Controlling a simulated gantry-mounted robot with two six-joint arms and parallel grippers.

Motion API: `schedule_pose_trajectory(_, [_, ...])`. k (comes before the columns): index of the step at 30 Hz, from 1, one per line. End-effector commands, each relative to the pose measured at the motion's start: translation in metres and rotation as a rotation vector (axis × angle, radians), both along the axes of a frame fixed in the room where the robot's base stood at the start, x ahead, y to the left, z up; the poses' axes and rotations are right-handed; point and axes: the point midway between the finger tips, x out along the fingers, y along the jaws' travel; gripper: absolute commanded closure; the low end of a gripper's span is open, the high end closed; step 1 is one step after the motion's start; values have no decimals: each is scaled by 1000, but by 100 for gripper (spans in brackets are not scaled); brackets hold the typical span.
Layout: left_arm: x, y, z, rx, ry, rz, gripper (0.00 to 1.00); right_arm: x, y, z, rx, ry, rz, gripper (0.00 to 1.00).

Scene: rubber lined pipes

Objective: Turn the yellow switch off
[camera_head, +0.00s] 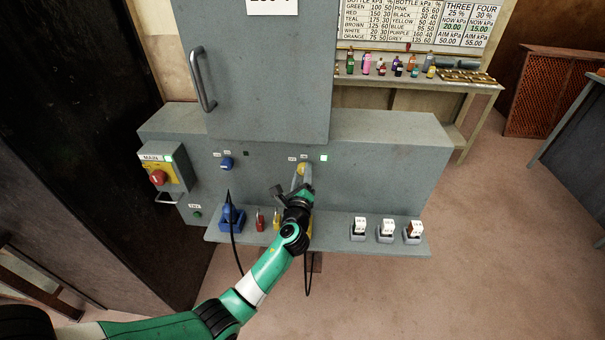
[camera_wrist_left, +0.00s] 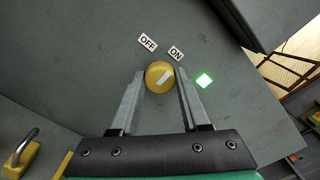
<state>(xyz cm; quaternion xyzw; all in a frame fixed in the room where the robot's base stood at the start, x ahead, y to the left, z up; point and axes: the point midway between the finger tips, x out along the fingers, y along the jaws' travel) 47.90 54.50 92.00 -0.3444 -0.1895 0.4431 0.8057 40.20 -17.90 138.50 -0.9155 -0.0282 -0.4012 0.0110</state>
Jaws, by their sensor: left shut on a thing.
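The yellow switch (camera_head: 301,169) is a round knob on the front of the grey cabinet, and it also shows in the left wrist view (camera_wrist_left: 154,82). Its white mark points up and right, toward the ON label (camera_wrist_left: 176,53). The OFF label (camera_wrist_left: 148,42) is to the left of ON. A green light (camera_wrist_left: 204,81) glows right of the knob. My left gripper (camera_wrist_left: 160,80) is shut on the yellow switch, with one finger on each side of it. My right gripper is in neither view.
A blue switch (camera_head: 227,163) and a red-and-yellow main switch (camera_head: 158,177) are farther left. A shelf (camera_head: 335,239) below holds a blue item (camera_head: 231,217), red and yellow padlocks (camera_head: 260,221) and small white-topped blocks (camera_head: 386,228). A grey door with a handle (camera_head: 202,79) stands above.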

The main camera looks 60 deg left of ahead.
Motion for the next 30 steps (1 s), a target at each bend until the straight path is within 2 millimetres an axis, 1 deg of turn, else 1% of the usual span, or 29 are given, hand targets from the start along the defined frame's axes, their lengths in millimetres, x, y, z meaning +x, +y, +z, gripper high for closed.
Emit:
schedule_pose_trajectory(5, [0, 0, -1, -36, -58, -1, 100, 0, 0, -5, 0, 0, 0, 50])
schedule_pose_trajectory(11, [0, 0, -2, -110, -176, 0, 100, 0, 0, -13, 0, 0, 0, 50])
schedule_pose_trajectory(30, [0, 0, -3, -431, -685, -1, 100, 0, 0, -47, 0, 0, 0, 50])
